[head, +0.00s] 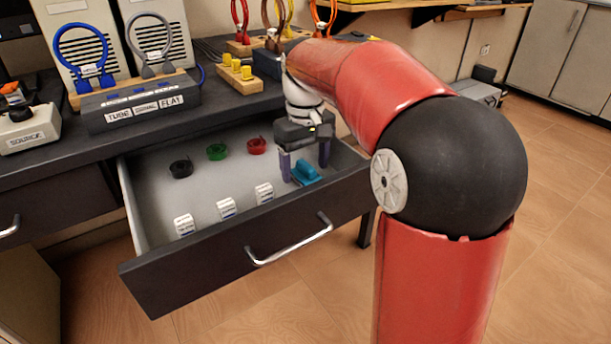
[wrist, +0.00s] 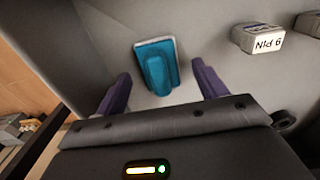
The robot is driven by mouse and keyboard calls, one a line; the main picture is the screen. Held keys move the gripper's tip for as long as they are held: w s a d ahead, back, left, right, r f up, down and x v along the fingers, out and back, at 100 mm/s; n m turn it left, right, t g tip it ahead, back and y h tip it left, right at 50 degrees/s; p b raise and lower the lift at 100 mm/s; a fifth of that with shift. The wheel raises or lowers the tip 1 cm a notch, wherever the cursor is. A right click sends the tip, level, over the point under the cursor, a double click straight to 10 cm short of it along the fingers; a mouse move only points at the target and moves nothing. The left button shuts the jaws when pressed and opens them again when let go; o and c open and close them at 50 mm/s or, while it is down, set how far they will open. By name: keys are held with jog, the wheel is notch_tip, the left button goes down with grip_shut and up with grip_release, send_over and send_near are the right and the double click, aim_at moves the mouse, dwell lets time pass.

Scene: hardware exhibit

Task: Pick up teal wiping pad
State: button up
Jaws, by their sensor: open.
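The teal wiping pad (head: 306,173) lies on the floor of the open drawer (head: 215,195), near its right end. It has a raised teal grip on a flat base with a pale edge. My gripper (head: 305,168) is in the drawer at the pad, fingers pointing down and apart. In the wrist view the pad (wrist: 157,66) lies ahead of and between the two purple fingers of my gripper (wrist: 161,82). Neither finger visibly touches it, and nothing is held.
Green (head: 217,152), red (head: 256,146) and black (head: 180,168) rings lie along the drawer's back. Several white labelled blocks (head: 226,208) stand along its front; one (wrist: 262,40) shows in the wrist view. The drawer's front wall (head: 200,270) and the black counter (head: 120,135) bound the space.

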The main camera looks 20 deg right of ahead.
aim_at(305, 163)
jog(key=shift+f, duration=0.45)
jog(key=c, duration=1.1)
notch_tip(305, 163, up, 20)
jog(key=p, duration=0.4)
jog(key=shift+p, duration=0.35)
